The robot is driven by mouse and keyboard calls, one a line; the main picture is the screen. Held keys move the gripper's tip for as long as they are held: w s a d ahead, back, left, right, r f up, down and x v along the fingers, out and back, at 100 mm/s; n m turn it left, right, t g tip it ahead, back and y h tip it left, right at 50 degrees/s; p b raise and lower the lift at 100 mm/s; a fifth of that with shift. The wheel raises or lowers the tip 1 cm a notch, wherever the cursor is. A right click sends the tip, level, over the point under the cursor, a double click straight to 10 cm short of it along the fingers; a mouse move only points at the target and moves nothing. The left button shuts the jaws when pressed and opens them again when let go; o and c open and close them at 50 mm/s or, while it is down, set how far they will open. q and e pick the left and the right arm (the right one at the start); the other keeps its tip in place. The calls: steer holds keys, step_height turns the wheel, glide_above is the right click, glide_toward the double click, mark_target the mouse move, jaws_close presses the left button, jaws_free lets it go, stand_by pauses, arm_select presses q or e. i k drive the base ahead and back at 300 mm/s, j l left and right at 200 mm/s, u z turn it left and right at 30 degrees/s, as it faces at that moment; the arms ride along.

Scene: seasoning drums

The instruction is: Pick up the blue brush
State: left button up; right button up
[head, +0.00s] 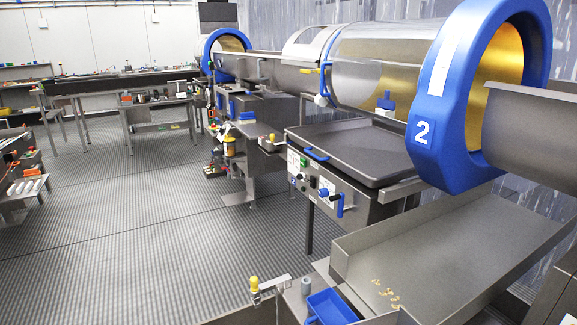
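A small blue piece with a white lower edge, which looks like a blue brush (386,101), is at the lower side of the shiny metal drum, just above the back of the dark flat tray. It is small in the picture, so I cannot tell its exact shape or what holds it. Neither of my grippers is in the head view.
The drum (372,62) ends in a large blue ring (438,75) marked 2. The dark tray (345,148) sits on a control cabinet. A metal chute (440,270) with yellow crumbs and a blue scoop-like container (333,306) are in front. Open grey floor (150,235) lies left.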

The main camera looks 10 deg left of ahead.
mark_target(246, 117)
steer(key=j+u, duration=0.3)
steer(key=u, duration=0.15)
steer(key=j+u, duration=0.45)
steer(key=i+j+u, duration=0.4)
steer(key=j, duration=0.15)
steer(key=i+j+u, duration=0.8)
steer(key=i+z, duration=0.25)
steer(key=i, duration=0.2)
steer(key=i+j+z, duration=0.25)
steer(key=i, duration=0.15)
steer(key=i+j+z, duration=0.25)
steer(key=i, duration=0.15)
steer(key=i+l+z, duration=0.25)
steer(key=i+z, duration=0.2)
steer(key=i, duration=0.2)
steer(key=i+z, duration=0.4)
steer(key=i, duration=0.3)
steer(key=i+j+z, duration=0.2)
steer(key=i+z, duration=0.25)
steer(key=i, duration=0.2)
